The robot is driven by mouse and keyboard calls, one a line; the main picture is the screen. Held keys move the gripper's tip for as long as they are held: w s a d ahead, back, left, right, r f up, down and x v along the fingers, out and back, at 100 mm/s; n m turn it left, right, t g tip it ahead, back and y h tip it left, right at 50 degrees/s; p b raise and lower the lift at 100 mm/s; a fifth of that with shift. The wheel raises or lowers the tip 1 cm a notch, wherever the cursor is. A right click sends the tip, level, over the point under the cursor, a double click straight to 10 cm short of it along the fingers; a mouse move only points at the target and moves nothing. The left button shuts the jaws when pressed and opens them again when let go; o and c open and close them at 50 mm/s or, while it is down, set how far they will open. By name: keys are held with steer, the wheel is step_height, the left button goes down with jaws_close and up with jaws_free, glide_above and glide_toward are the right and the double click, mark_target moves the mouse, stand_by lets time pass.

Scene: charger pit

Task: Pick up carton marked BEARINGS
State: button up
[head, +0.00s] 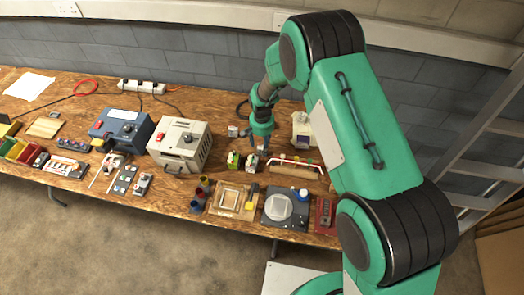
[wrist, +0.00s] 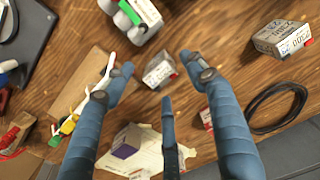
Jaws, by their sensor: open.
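My gripper (wrist: 160,78) is open and empty, its blue fingers spread and pointing down at the bench. A larger pale carton (wrist: 283,38) with printed sides and a red label lies at upper right. Another small carton (wrist: 206,118) is partly hidden by the right finger. I cannot read BEARINGS on any of them. In the head view, my gripper (head: 260,132) is over the back of the bench and partly hides the cartons there.
A green-and-grey device (wrist: 130,18) and a brown board with a white rail (wrist: 82,95) lie close by. A black cable coil (wrist: 276,108) and a purple-marked box (wrist: 128,141) are near the back edge. A beige instrument (head: 180,143) stands left on the wooden bench (head: 130,205).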

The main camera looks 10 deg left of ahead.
steer(key=shift+f, duration=1.45)
jaws_close()
